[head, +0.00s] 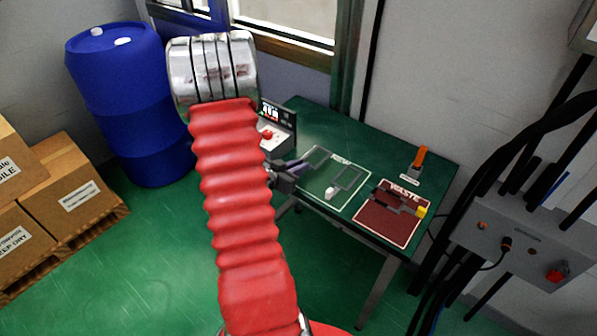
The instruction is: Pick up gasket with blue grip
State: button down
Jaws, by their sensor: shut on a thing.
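My gripper (291,172) is dark and small in the head view, at the left edge of the green table, partly hidden behind my red arm sleeve. It is shut on the gasket's blue grip (298,168), which looks purple-blue and is mostly covered by the jaws. The gasket's grey frame (319,157) extends to the right, over the left part of the green mat (335,160). I cannot tell whether the frame touches the mat or is held just above it.
A second grey gasket (348,179) with a white grip (330,193) lies close by on the green mat. A red waste mat (393,226) holds a dark piece with a yellow grip (422,211). An orange-topped object (421,155) stands behind. A display box (277,123) is at the left.

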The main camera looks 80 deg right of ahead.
jog(key=shift+r, duration=4)
jog(key=shift+s, duration=0.3)
